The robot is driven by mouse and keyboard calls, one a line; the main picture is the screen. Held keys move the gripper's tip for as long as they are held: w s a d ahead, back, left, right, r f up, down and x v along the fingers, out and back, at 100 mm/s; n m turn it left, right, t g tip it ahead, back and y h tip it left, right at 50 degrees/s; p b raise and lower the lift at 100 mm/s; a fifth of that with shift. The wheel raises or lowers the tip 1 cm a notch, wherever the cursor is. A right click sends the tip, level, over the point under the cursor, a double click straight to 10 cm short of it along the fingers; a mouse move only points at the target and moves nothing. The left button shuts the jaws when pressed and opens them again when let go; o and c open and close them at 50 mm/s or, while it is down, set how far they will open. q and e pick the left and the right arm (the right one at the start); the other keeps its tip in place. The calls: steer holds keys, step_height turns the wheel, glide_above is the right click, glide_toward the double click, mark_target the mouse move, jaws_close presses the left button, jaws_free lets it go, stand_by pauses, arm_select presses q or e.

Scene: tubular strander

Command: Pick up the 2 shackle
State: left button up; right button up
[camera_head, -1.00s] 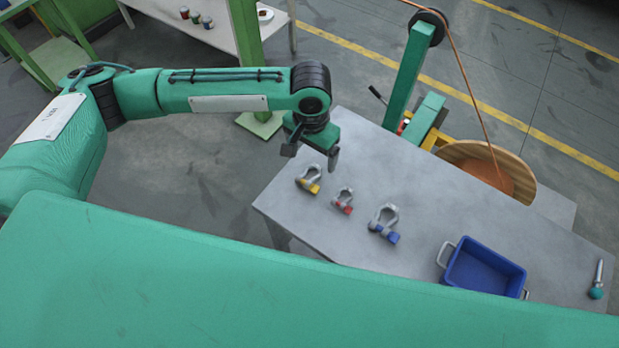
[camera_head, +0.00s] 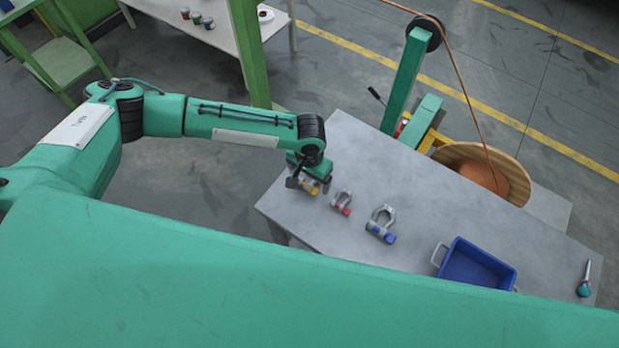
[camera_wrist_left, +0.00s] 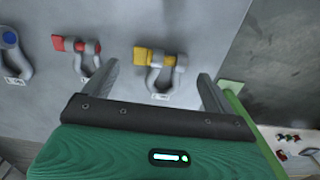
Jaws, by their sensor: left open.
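Three grey shackles lie in a row on the grey table (camera_head: 350,135). The yellow-marked shackle (camera_head: 311,188) is at the left end, partly hidden by my left gripper. The red-marked shackle (camera_head: 342,202) is in the middle and the larger blue-marked shackle (camera_head: 381,224) at the right. My left gripper (camera_head: 309,186) is open over the yellow-marked shackle. In the left wrist view the yellow-marked shackle (camera_wrist_left: 160,68) shows between the open fingers (camera_wrist_left: 158,82), not gripped. The red-marked shackle (camera_wrist_left: 79,54) lies left of them. My right gripper is out of view.
A green post (camera_head: 404,80) and a wooden spool (camera_head: 510,172) stand behind the table.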

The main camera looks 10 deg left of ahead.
arm_select(q)
steer(key=shift+f, duration=0.9)
steer(key=c, duration=1.2)
steer(key=shift+r, duration=0.1)
steer(key=shift+c, duration=0.5)
steer(key=shift+r, duration=0.1)
